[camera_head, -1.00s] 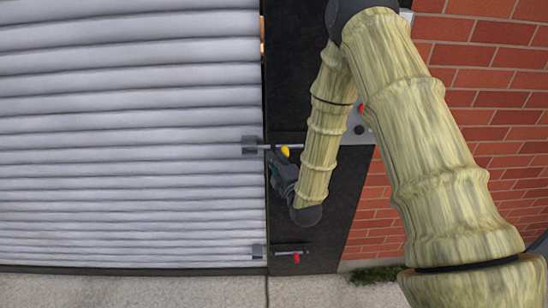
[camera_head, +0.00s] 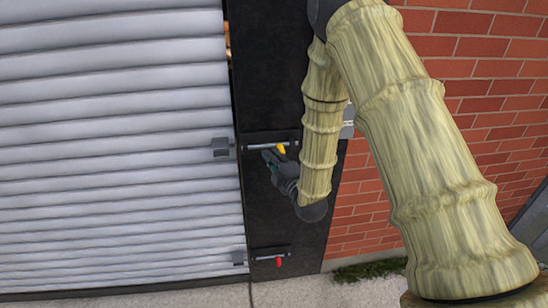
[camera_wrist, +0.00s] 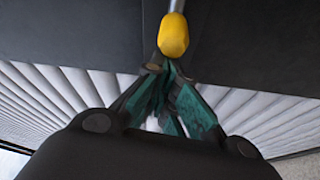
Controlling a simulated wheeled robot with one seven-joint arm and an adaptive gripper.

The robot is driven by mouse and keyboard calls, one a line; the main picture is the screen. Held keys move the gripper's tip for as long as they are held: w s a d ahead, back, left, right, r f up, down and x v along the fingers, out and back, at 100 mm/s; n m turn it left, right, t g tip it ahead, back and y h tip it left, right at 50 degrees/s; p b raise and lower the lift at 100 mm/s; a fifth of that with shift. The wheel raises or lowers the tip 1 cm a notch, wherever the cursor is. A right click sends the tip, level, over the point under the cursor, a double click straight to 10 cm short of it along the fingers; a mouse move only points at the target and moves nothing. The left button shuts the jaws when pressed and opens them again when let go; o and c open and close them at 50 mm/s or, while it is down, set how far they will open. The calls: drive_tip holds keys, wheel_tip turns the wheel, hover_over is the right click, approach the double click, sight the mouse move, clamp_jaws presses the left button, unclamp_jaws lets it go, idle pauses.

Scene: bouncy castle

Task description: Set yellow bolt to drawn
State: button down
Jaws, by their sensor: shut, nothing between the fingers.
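The yellow bolt (camera_head: 281,148) has a grey rod and a yellow knob on the dark post. Its rod lies on the post side, with its left end apart from the grey keeper (camera_head: 221,147) on the white slatted panel. My gripper (camera_head: 268,158) is shut and empty, just below the rod and left of the knob. In the wrist view, the yellow knob (camera_wrist: 174,36) stands just beyond the closed teal fingertips (camera_wrist: 160,68). I cannot tell whether they touch it.
A second bolt with a red knob (camera_head: 278,262) sits lower on the post, its rod apart from its keeper (camera_head: 239,257). A red brick wall (camera_head: 480,60) stands to the right. Pale paving (camera_head: 200,297) lies below.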

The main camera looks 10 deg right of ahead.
drive_tip(key=shift+d, duration=0.15)
drive_tip(key=a, duration=0.4)
drive_tip(key=b+v, duration=0.4)
drive_tip(key=v, duration=0.5)
drive_tip(key=shift+s+r, duration=0.3)
drive_tip(key=shift+r, duration=0.1)
